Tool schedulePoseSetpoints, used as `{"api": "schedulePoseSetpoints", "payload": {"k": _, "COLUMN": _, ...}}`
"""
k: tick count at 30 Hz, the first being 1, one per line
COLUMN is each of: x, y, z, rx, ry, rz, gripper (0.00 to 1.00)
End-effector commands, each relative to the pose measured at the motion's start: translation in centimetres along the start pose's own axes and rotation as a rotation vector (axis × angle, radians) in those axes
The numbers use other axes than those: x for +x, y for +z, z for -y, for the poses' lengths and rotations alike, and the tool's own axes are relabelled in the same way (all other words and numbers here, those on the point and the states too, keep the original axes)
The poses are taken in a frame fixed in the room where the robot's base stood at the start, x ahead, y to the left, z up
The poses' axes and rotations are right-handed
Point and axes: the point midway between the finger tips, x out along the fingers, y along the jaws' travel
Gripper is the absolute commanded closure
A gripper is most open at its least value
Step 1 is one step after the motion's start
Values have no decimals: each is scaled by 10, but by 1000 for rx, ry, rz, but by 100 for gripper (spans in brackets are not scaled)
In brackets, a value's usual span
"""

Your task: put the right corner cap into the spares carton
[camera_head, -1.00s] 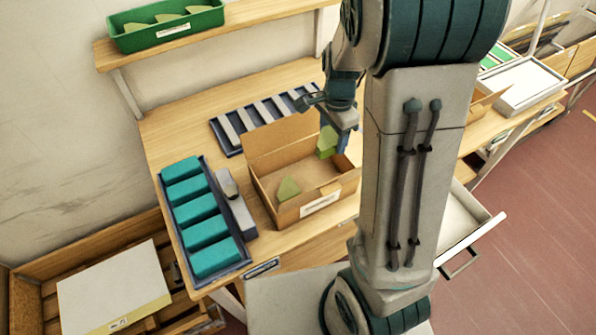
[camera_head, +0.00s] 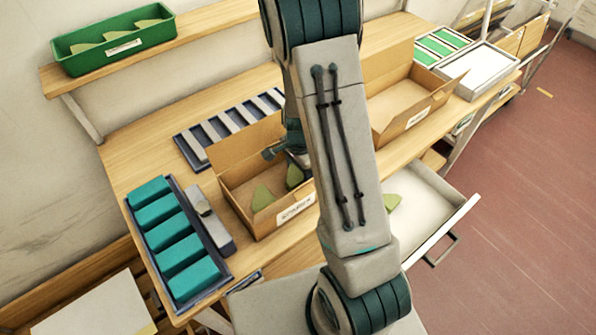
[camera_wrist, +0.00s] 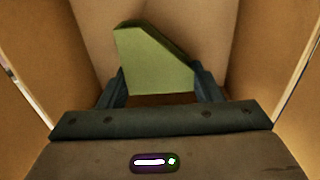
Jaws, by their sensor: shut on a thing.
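The spares carton (camera_head: 240,168) stands open on the bench, with a white label on its front wall. A green corner cap (camera_head: 294,175) is inside its walls at the right, partly hidden by my arm. In the wrist view this cap (camera_wrist: 155,65) sits between both fingers of my gripper (camera_wrist: 160,90), which is shut on it, with cardboard walls around. In the head view my gripper (camera_head: 288,155) is low in the carton, mostly hidden. I cannot tell whether the held cap touches the carton floor. Another green cap (camera_head: 262,197) lies in the carton at the left.
A second open carton (camera_head: 408,112) stands to the right. An open drawer (camera_head: 425,220) below holds a green cap (camera_head: 392,202). A tray of teal blocks (camera_head: 172,235) and a grey tool (camera_head: 210,220) lie left. A green bin (camera_head: 115,45) is on the shelf.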

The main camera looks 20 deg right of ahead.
Motion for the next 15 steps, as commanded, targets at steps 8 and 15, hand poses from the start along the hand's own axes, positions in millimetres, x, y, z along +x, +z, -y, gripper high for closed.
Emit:
{"api": "schedulePoseSetpoints", "payload": {"k": 8, "x": 11, "y": 0, "z": 0, "rx": -1, "ry": -1, "rz": 0, "gripper": 63}}
{"api": "schedulePoseSetpoints", "payload": {"k": 15, "x": 15, "y": 0, "z": 0, "rx": -1, "ry": -1, "rz": 0, "gripper": 63}}
